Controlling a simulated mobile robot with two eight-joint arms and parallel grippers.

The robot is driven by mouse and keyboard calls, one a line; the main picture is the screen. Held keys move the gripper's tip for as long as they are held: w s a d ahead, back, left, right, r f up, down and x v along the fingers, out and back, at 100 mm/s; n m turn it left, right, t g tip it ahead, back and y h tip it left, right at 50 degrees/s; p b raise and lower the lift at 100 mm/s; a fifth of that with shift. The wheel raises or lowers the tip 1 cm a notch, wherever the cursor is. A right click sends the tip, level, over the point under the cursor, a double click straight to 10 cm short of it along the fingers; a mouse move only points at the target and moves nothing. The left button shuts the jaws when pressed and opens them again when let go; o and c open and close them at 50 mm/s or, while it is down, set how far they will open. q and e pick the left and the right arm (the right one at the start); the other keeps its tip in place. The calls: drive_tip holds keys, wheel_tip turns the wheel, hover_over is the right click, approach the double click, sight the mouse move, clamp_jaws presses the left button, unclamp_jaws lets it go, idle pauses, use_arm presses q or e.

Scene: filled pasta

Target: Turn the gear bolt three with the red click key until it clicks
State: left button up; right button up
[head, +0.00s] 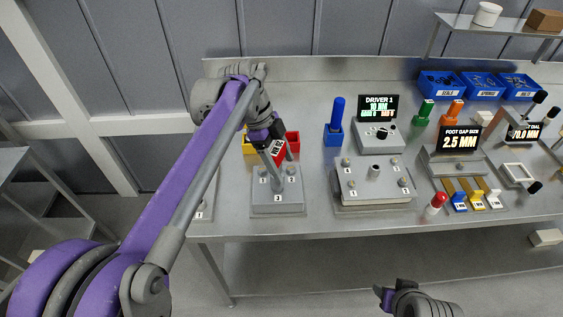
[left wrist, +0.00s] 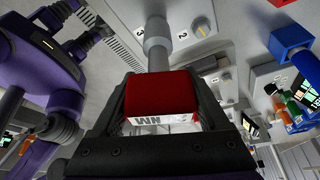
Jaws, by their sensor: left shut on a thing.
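My left gripper (head: 274,140) is shut on the red click key (head: 279,152), above the grey gear block. In the left wrist view the key's red body (left wrist: 162,93) sits between the fingers with a white lettered label below it. Its grey shaft (left wrist: 157,45) runs away to the block. In the head view the shaft's end meets the gear block (head: 262,208) just behind the label 3. Bolts stand near labels 1 and 2. The end of the shaft hides bolt three, so I cannot tell how it is seated. My right gripper (head: 386,297) is low, in front of the table.
A grey plate with bolts (head: 374,199) and a DRIVER 1 display (head: 378,107) are further right.

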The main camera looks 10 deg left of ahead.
sight(279, 149)
use_arm(q)
drive_tip(key=shift+r+p, duration=0.85)
drive_tip(key=shift+r, duration=0.85)
use_arm(e)
drive_tip(key=r, duration=0.1)
drive_tip(key=w+r, duration=0.1)
drive_tip(key=shift+r, duration=0.4)
